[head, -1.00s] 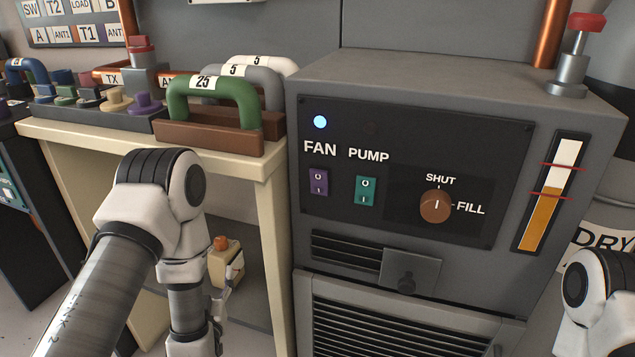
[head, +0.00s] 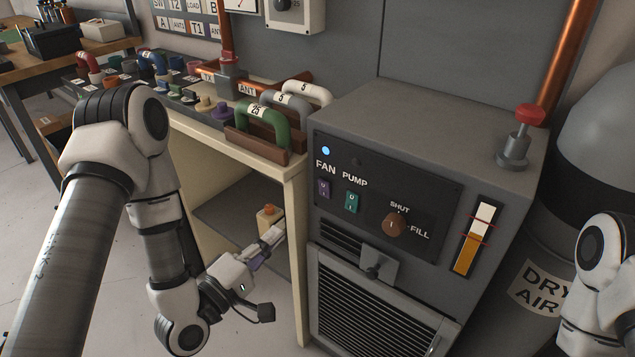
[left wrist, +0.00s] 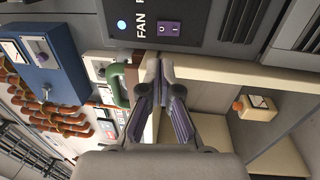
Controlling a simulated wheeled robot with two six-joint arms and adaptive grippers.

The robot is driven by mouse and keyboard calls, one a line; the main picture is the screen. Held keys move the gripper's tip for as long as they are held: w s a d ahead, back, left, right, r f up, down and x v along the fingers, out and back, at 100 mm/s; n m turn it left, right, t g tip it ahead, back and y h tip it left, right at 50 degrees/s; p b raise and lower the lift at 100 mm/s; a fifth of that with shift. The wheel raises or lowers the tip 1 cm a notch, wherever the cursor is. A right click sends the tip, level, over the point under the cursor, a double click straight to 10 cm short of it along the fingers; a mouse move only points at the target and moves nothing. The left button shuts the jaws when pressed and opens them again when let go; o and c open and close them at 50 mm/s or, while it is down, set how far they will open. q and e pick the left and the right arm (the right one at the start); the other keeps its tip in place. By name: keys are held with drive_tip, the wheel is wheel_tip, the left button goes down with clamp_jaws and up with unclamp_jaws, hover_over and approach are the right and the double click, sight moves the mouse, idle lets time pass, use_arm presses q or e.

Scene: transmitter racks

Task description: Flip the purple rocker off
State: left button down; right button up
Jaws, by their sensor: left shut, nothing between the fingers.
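The purple rocker (head: 323,189) sits under the word FAN on the dark front panel (head: 440,190) of the grey cabinet. A lit blue lamp (head: 325,151) is above it. Which end of the rocker is pressed is too small to tell. My left gripper (head: 277,236) is shut and empty, below and left of the rocker and apart from it. In the left wrist view the rocker (left wrist: 169,29) is ahead of the shut fingertips (left wrist: 160,60), at the top. My right gripper is out of view.
A teal PUMP rocker (head: 351,202) and an orange-brown knob (head: 394,224) are right of the rocker. A cream bench (head: 293,185) with green, grey and white handles stands left of the cabinet. A small box with an orange button (head: 268,212) is on its lower shelf.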

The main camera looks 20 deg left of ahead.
use_arm(q)
drive_tip(key=b, duration=0.1)
approach(324, 186)
drive_tip(key=x, duration=0.7)
drive_tip(key=shift+w, duration=0.1)
